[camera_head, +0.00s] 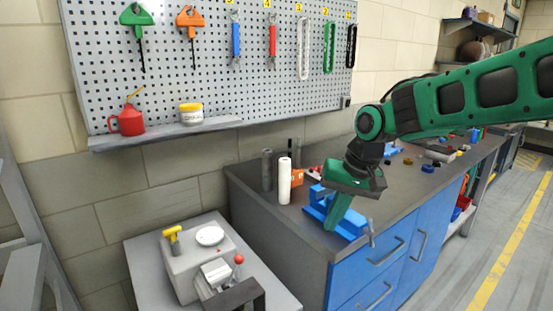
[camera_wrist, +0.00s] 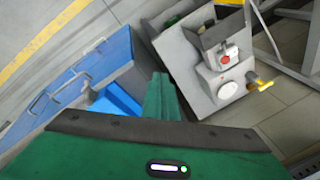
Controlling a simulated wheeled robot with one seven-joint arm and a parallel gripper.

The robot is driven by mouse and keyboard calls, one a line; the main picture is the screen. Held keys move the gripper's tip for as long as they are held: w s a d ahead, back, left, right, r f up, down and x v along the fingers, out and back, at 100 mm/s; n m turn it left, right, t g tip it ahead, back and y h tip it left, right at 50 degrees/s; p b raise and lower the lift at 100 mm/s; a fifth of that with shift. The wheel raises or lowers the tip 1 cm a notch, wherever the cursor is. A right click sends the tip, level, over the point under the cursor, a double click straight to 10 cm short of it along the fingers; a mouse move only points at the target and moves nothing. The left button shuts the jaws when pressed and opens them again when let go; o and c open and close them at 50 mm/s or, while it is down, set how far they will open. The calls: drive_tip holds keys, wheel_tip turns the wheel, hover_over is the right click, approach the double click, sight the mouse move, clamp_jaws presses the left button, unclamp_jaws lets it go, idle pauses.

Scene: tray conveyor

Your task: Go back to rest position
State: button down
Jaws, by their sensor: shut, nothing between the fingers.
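My gripper (camera_head: 336,217) is the green end of my arm, pointing down over the near end of the workbench. Its fingers are shut with nothing between them. In the head view it overlaps a blue vise (camera_head: 348,229) on the bench top; whether it touches the vise I cannot tell. In the wrist view the shut green fingers (camera_wrist: 162,96) show beside the blue vise (camera_wrist: 115,102), with the grey machine (camera_wrist: 198,72) to their upper right. My green arm reaches in from the right of the head view.
The workbench (camera_head: 298,228) has blue drawers. White (camera_head: 284,182) and grey (camera_head: 267,170) cylinders stand at its back edge. A side table holds a grey machine (camera_head: 192,267) with a white disc and yellow handle. A pegboard (camera_head: 210,62) with tools hangs behind. The floor at right is clear.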

drive_tip(key=s+d+f+m+h, duration=0.1)
drive_tip(key=s+d+m, duration=0.1)
drive_tip(key=s+d, duration=0.6)
drive_tip(key=s+d+f+m+h, duration=0.1)
drive_tip(key=s+d, duration=0.3)
drive_tip(key=d, duration=0.8)
drive_tip(key=s+d+f+m+g, duration=0.1)
drive_tip(key=s+d, duration=0.3)
drive_tip(key=s, duration=0.4)
drive_tip(key=s+d+f+m, duration=0.1)
drive_tip(key=s+d, duration=0.3)
drive_tip(key=s, duration=0.4)
drive_tip(key=shift+f+m+g, duration=0.4)
drive_tip(key=shift+f, duration=0.25)
drive_tip(key=shift+w+f+h, duration=0.25)
drive_tip(key=shift+w+h, duration=0.05)
drive_tip(key=shift+w, duration=0.25)
drive_tip(key=c, duration=2.5)
unclamp_jaws()
